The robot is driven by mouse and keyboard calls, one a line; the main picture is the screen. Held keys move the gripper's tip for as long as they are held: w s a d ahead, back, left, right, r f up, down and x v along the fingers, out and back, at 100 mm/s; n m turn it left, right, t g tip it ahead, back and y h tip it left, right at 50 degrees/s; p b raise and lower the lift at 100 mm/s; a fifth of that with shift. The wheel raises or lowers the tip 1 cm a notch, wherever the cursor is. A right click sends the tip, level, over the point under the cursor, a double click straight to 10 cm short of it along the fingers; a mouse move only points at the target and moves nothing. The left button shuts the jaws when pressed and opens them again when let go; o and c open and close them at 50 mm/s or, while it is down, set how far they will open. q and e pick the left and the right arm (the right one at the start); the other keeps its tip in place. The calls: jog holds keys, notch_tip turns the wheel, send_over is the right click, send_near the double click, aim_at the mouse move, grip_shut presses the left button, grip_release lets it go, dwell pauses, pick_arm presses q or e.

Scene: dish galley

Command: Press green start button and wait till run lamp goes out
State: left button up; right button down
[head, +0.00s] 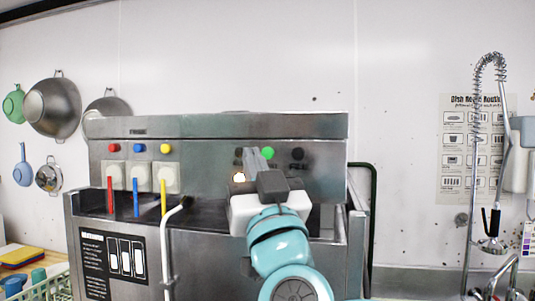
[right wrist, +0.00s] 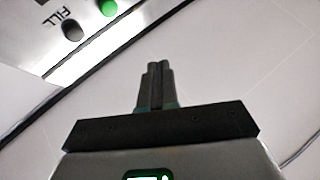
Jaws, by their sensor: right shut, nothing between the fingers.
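The green start button (head: 268,153) is a round knob on the steel machine's upper panel; in the right wrist view it shows at the top edge (right wrist: 108,7). A small lamp (head: 239,177) glows whitish-orange on the panel, below and left of the button; I take it as the run lamp. My right gripper (head: 256,154) is shut and empty, its grey fingers in front of the panel just left of the button. In the right wrist view the fingertips (right wrist: 159,66) are apart from the button. My left gripper is not in view.
A black knob (head: 297,153) sits right of the green button, with a FILL label in the right wrist view. Red, blue and yellow buttons (head: 139,148) with coloured levers are at left. A white pipe (head: 168,245) stands in front. A tap with a spring hose (head: 477,130) is at right.

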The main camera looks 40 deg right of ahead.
aim_at(268, 153)
jog(key=w+d+b, duration=0.1)
jog(key=w+d, duration=0.4)
jog(key=d, duration=0.1)
jog(key=shift+w+d, duration=0.25)
jog(key=shift+w, duration=0.15)
jog(key=shift+a, duration=0.1)
jog(key=shift+w, duration=0.1)
dwell(1.7)
jog(key=shift+w+d, duration=0.2)
jog(key=shift+d, duration=0.15)
